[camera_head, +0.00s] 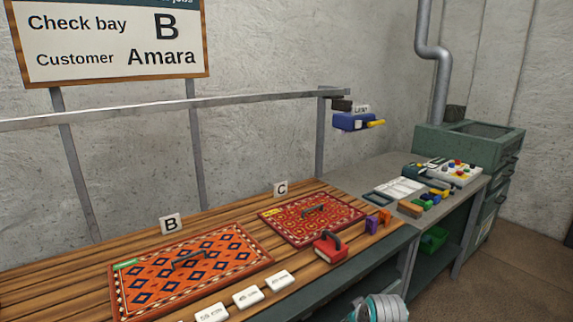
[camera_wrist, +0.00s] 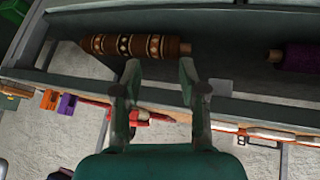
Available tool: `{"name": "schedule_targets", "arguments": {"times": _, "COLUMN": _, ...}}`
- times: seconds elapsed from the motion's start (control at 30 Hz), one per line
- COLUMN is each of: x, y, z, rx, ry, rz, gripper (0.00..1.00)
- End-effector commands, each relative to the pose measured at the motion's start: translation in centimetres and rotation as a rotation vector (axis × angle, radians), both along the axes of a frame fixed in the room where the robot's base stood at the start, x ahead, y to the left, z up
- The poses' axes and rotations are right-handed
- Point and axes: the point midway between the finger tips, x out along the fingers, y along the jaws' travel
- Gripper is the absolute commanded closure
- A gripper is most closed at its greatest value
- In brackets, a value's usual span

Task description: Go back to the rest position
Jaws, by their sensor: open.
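My gripper (camera_wrist: 158,72) is open in the wrist view, with nothing between its two dark green fingers. Beyond the fingertips lies a brown patterned roll (camera_wrist: 110,44) on a shelf. It looks apart from the fingers, but the exact gap cannot be told. In the head view only a grey and teal part of my arm shows at the bottom edge, right of centre; the fingertips are out of that picture.
The wooden bench (camera_head: 50,266) carries rug B (camera_head: 150,290), rug C (camera_head: 290,228), a red block with a dark handle (camera_head: 326,251) and white cards (camera_head: 246,297). A blue holder (camera_head: 350,123) hangs on the rail. A purple roll (camera_wrist: 300,60) lies on the shelf.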

Motion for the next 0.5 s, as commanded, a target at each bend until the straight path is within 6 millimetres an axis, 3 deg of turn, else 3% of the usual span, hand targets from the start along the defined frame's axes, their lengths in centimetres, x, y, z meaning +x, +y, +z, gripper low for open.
{"name": "schedule_targets", "arguments": {"times": 0.03, "x": -1.4, "y": 0.1, "z": -1.9, "rx": 0.007, "ry": -0.009, "rz": -0.013, "gripper": 0.58}}
{"name": "schedule_targets", "arguments": {"times": 0.2, "x": -5.7, "y": 0.1, "z": -6.5, "rx": 0.031, "ry": -0.067, "rz": -0.058, "gripper": 0.58}}
{"name": "schedule_targets", "arguments": {"times": 0.5, "x": -14.5, "y": 0.2, "z": -12.1, "rx": 0.076, "ry": -0.169, "rz": -0.132, "gripper": 0.58}}
